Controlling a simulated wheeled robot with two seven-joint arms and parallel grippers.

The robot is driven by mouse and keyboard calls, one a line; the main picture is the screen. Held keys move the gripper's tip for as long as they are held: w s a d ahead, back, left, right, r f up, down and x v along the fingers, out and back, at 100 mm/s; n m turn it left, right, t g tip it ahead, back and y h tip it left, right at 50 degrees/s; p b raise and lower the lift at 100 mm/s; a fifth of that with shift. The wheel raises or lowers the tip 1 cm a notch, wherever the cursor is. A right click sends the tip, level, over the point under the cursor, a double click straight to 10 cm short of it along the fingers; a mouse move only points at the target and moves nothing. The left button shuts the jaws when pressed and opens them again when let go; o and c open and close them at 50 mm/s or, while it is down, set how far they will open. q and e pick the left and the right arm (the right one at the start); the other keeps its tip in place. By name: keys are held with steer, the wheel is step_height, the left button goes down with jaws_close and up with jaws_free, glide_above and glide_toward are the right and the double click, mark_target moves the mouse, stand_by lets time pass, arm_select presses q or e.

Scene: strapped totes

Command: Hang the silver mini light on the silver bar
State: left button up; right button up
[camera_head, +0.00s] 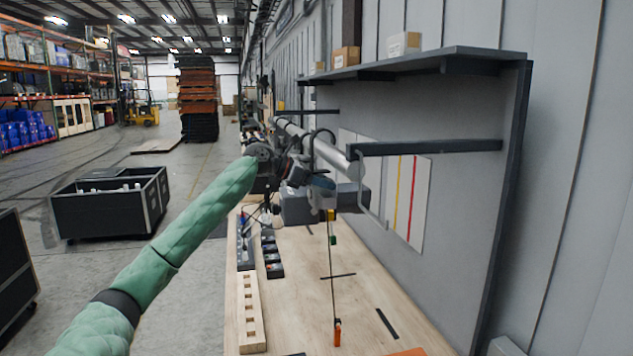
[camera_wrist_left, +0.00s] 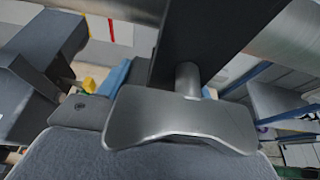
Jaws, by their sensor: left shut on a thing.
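A pale silver cylinder, likely the bar (camera_wrist_left: 290,32), crosses the upper right there. A dark curved loop shows by the bar; whether it touches is unclear. My right gripper is out of view.
A wooden workbench (camera_head: 300,300) lies below, with a slotted wooden block (camera_head: 250,315), dark small parts and a hanging cord with an orange end (camera_head: 337,332). A grey box (camera_head: 297,208) is just under the gripper. A shelf (camera_head: 430,62) overhangs at right.

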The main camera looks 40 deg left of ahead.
mark_target(330, 193)
arm_select(q)
steer(key=shift+w+d+r, duration=0.15)
steer(key=shift+w+d, duration=0.65)
steer(key=shift+w, duration=0.1)
steer(key=shift+f, duration=2.05)
